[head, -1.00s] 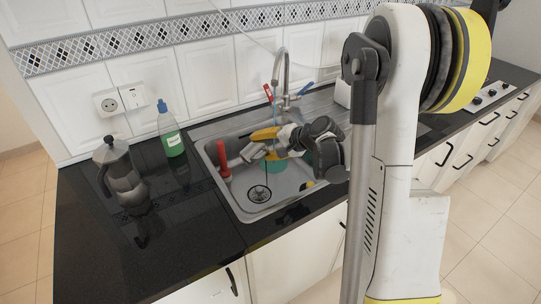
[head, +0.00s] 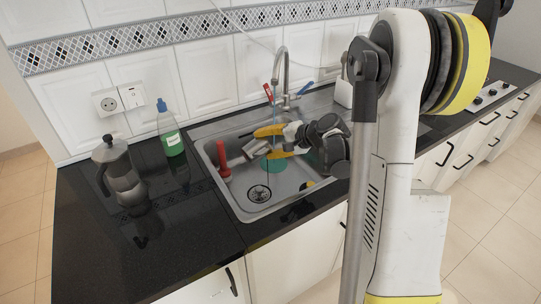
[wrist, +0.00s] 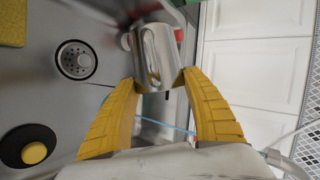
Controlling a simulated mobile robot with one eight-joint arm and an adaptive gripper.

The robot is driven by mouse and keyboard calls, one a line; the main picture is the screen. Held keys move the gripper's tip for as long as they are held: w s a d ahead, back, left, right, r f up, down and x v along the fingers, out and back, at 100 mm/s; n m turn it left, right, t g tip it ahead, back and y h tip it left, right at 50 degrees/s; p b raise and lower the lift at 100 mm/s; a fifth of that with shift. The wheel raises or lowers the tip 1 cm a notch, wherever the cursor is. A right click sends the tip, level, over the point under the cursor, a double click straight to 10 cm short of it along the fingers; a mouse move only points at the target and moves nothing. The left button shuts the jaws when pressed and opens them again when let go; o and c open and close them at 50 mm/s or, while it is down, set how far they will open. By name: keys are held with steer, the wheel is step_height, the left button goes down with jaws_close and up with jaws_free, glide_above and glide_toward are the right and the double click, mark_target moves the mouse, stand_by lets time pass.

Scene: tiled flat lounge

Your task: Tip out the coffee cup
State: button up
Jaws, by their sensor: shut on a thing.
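The coffee cup (wrist: 160,52) is a shiny metal cup with a handle. My gripper (wrist: 158,82) has its two yellow fingers shut on it, one on each side. In the head view my gripper (head: 266,143) is over the sink (head: 285,202), and the cup (head: 256,148) sticks out towards the left, tilted onto its side. The inside of the cup does not show clearly, so I cannot tell whether it holds anything.
A moka pot (head: 122,172) and a green soap bottle (head: 171,135) stand on the counter. The drain (wrist: 75,60) is uncovered.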

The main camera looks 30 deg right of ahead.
steer(key=shift+d, duration=0.35)
steer(key=shift+w+d+m+y+b, duration=0.1)
steer(key=shift+d+m+y+b, duration=0.1)
steer(key=shift+m+y+b, duration=0.45)
stand_by(0.7)
